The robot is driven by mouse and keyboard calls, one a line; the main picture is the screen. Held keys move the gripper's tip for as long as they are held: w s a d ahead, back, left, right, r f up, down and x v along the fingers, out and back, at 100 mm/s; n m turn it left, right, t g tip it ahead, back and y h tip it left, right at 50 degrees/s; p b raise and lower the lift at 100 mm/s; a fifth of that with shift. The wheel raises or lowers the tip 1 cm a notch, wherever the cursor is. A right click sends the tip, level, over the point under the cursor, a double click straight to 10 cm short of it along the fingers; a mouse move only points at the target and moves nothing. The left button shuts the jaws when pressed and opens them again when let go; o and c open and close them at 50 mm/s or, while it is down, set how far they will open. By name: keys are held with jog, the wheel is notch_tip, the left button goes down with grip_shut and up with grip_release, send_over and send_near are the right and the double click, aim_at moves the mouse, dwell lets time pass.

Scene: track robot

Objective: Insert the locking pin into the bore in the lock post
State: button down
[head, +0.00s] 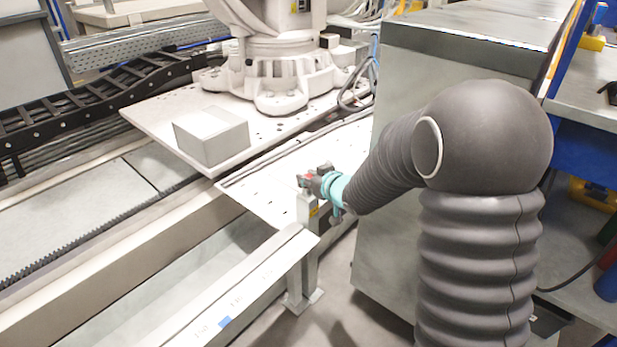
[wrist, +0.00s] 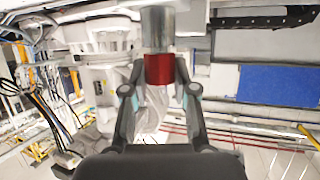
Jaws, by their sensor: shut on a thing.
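In the wrist view, the locking pin shows as a red grip (wrist: 158,70) with a grey metal cylinder beyond it. My gripper (wrist: 159,80) has its two fingers closed on either side of the red part. In the head view, my gripper (head: 312,178) is small and far off, with a bit of red between its fingers. I cannot tell whether the pin touches the post.
A grey box (head: 211,135) sits on the pale plate by a large white robot base (head: 270,75). A tall grey cabinet (head: 390,190) stands close to the right of my gripper. A long light rail (head: 245,285) runs toward the front. A black cable chain (head: 95,105) lies at left.

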jog(key=shift+f, duration=0.25)
jog(key=c, duration=0.8)
grip_release()
jog(key=v, duration=1.2)
